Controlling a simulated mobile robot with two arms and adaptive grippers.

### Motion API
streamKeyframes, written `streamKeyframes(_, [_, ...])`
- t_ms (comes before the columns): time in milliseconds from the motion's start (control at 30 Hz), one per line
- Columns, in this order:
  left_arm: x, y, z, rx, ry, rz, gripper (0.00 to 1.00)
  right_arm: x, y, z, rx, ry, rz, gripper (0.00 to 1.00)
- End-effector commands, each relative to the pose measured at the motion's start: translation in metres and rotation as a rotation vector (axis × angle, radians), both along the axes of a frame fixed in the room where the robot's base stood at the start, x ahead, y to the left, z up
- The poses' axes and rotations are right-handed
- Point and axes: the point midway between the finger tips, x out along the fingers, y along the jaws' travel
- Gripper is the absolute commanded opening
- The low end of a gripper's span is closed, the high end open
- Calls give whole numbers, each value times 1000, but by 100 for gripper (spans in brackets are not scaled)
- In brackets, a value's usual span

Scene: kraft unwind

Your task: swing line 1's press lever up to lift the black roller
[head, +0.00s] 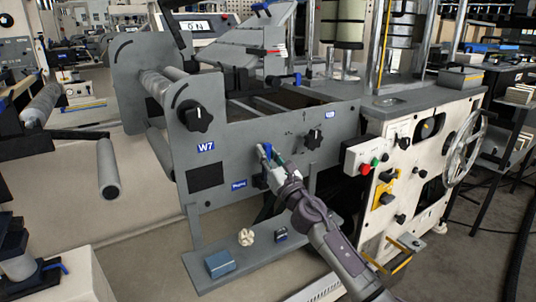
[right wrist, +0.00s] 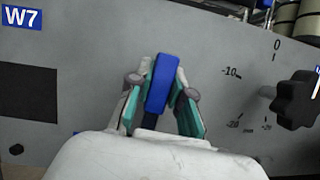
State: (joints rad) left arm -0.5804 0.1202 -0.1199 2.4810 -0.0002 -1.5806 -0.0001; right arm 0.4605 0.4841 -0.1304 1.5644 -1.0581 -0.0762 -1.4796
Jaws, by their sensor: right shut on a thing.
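My right gripper (head: 270,157) reaches up to the grey W7 side plate from the lower right. In the right wrist view its teal-padded fingers (right wrist: 158,95) stand on both sides of a blue lever handle (right wrist: 161,82) and are shut on it. The handle points up, tilted slightly to the right, with a dark shaft below. In the head view the handle is mostly hidden by the fingers. A small blue label (head: 239,184) is beside it. I cannot make out the black roller for certain. My left gripper is not in view.
A black knob (head: 195,116) and a second star knob (head: 313,139) stick out of the plate; the second also shows close right in the wrist view (right wrist: 296,99). A control box with red button (head: 364,169) is to the right. A low shelf holds a blue box (head: 219,263).

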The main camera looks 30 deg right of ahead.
Motion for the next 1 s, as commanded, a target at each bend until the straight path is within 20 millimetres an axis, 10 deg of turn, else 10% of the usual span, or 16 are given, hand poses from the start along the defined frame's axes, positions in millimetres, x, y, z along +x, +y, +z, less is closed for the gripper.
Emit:
streamKeyframes(267, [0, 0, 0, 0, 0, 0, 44, 0, 3, -2, -11, 2, 5, 0])
streamKeyframes(300, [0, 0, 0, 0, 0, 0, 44, 0, 3, -2, -11, 2, 5, 23])
streamKeyframes(433, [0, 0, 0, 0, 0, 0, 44, 0, 3, -2, -8, 2, 4, 44])
streamKeyframes(1000, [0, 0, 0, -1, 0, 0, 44, -31, 0, -16, -6, 4, 3, 46])
